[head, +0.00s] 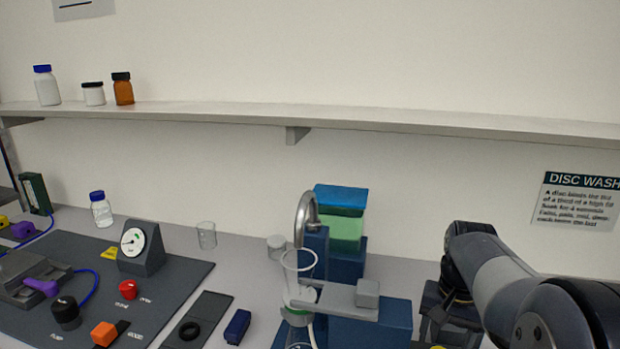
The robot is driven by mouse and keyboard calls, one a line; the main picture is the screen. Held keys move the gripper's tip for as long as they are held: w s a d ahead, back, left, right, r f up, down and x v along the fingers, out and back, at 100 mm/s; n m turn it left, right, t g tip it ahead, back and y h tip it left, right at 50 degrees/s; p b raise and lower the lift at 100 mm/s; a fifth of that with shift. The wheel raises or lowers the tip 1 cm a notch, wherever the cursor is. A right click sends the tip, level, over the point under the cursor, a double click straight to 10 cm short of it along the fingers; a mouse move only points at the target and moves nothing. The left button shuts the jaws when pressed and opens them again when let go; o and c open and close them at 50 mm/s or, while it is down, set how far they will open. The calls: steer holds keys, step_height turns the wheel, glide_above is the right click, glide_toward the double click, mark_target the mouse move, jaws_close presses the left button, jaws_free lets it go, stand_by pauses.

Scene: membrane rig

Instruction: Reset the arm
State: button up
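My arm (510,285) comes in from the right edge and reaches left over the right end of the bench. It bends down at its far end. A dark part at its end (447,308) hangs low beside the blue block. The fingertips cannot be made out, so I cannot see whether my gripper is open or shut or holds anything.
Left of my arm are a blue stand (314,250) with a metal hook, a ring and a grey lever (345,300). A dark panel (185,275) bears a gauge (133,240) and knobs. A shelf (220,112) with bottles runs above. A beaker (206,235) stands behind.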

step_height(320, 180, down, 4)
steer(key=shift+f, duration=0.1)
stand_by(0.6)
